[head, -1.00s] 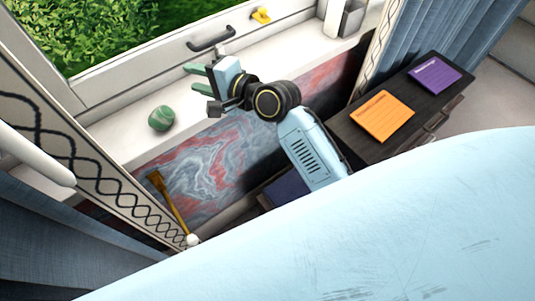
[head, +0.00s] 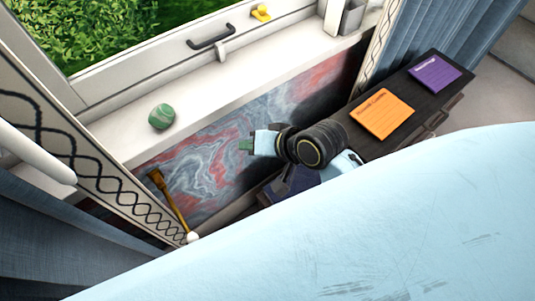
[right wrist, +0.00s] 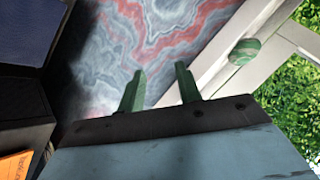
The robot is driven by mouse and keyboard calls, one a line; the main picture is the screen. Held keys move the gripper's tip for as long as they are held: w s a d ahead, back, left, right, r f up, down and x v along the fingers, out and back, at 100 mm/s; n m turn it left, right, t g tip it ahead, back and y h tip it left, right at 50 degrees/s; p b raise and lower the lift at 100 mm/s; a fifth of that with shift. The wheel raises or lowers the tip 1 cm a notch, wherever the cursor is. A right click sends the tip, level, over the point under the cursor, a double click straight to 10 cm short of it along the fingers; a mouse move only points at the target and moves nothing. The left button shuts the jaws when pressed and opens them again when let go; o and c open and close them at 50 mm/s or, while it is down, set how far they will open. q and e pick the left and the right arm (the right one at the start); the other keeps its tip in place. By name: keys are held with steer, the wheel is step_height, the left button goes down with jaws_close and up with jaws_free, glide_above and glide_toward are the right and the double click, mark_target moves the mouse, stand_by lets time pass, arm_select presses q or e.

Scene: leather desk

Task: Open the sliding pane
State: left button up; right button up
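The window's sliding pane has a white frame (head: 150,62) with a dark handle (head: 211,38) on its lower rail, and green foliage shows through it. I cannot tell from its frame how far it is slid. My right gripper (head: 246,146) is below the sill, in front of the marbled wall panel and well away from the handle. In the right wrist view its green fingers (right wrist: 160,88) stand apart with nothing between them. The handle does not show in that view. My left gripper is not in view.
The white sill (head: 125,135) carries a green striped stone (head: 162,117), a yellow object (head: 261,13) and a grey-white container (head: 343,17). A dark cabinet (head: 405,125) with orange (head: 384,114) and purple (head: 434,75) books stands right. Curtains flank the window.

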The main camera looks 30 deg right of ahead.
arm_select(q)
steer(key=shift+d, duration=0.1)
arm_select(e)
steer(key=s, duration=0.1)
steer(key=s+d+f, duration=0.1)
steer(key=n+g, duration=0.1)
steer(key=shift+s+d+f+h, duration=0.3)
steer(key=shift+s+f+h, duration=0.05)
steer(key=shift+s+h, duration=0.05)
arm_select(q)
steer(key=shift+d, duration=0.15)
